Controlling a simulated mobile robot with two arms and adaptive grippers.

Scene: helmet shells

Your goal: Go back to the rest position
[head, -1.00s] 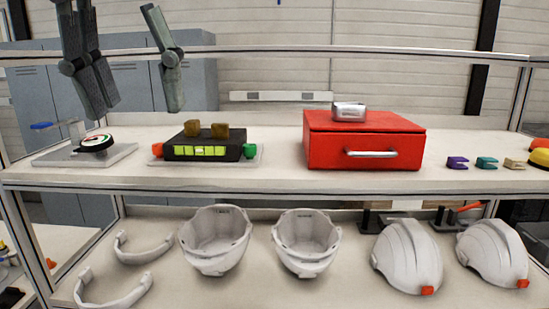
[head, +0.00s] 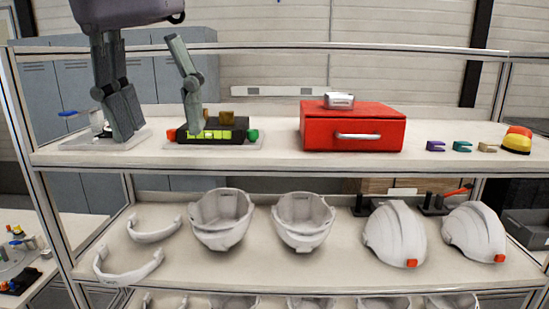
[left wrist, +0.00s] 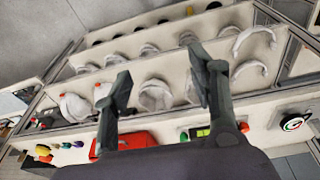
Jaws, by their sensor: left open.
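My left gripper (head: 161,130) comes down from the top left of the head view, fingers spread wide with nothing between them. Its fingers overlap the gauge stand and the black box (head: 222,132) in the picture; I see no clear contact. In the left wrist view the open fingers (left wrist: 157,64) are also empty, with the shelves beyond them. My right gripper is in neither view.
A red drawer box (head: 310,137) with a silver object (head: 339,100) on top stands on the upper shelf. Small coloured clips and a yellow-red button (head: 517,142) lie at right. White helmet shells (head: 395,235) and curved bands (head: 130,268) fill the shelf below.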

